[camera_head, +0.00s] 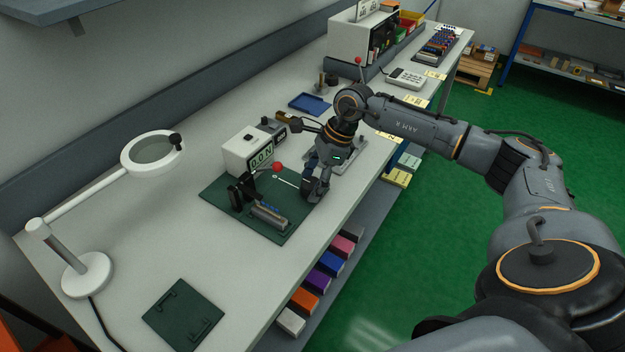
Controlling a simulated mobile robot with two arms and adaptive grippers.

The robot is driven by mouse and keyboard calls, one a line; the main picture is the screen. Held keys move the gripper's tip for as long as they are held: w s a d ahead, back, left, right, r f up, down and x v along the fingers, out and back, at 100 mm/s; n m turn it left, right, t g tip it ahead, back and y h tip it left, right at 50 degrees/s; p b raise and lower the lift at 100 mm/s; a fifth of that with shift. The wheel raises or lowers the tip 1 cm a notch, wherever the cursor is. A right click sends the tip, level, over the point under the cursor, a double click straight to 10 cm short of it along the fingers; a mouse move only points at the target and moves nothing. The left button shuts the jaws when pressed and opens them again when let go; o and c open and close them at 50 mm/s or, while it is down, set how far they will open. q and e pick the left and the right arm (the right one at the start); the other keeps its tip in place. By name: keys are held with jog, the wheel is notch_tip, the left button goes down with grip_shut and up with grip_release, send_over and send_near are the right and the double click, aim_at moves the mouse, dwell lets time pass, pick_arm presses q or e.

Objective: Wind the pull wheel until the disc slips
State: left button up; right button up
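A dark green base plate (214,191) lies on the long grey bench. On it are a black upright bracket (240,189), a red ball (277,167) and a grey block with a metallic bar (268,215). A white box with a green display (262,157) stands at its back edge and reads about 0.0 N. My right gripper (311,193) points down at the plate's right corner, beside a thin pale line leading from the red ball. Its fingers are dark and overlapping, so their opening is unclear. I cannot make out the pull wheel or the disc; the gripper may cover them. My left gripper is out of view.
A ring magnifier lamp (88,274) stands at the left, and a small dark green plate (183,315) lies at the front. A blue tray (309,104) and a white keypad device (406,79) sit farther back. Coloured boxes (318,279) fill a lower shelf. The bench's left middle is clear.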

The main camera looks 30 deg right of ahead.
jog(key=c, duration=0.8)
jog(key=shift+m, duration=0.4)
jog(key=shift+f+m+t+b, duration=0.1)
jog(key=shift+m+t+b, duration=0.3)
jog(key=shift+m+b, duration=0.15)
jog(key=m+t+h+b, duration=0.1)
jog(key=m, duration=0.2)
jog(key=shift+a+f+m+b, duration=0.1)
jog(key=shift+m+b, duration=0.15)
jog(key=shift+b, duration=0.15)
jog(key=m+t+h+b, duration=0.1)
jog(key=m+b, duration=0.2)
jog(key=m, duration=0.1)
jog(key=shift+s, duration=0.1)
jog(key=shift+a+m+h+b, duration=0.1)
jog(key=shift+m+h+b, duration=0.6)
jog(key=shift+m, duration=0.6)
jog(key=shift+r, duration=0.2)
jog(key=shift+m, duration=0.3)
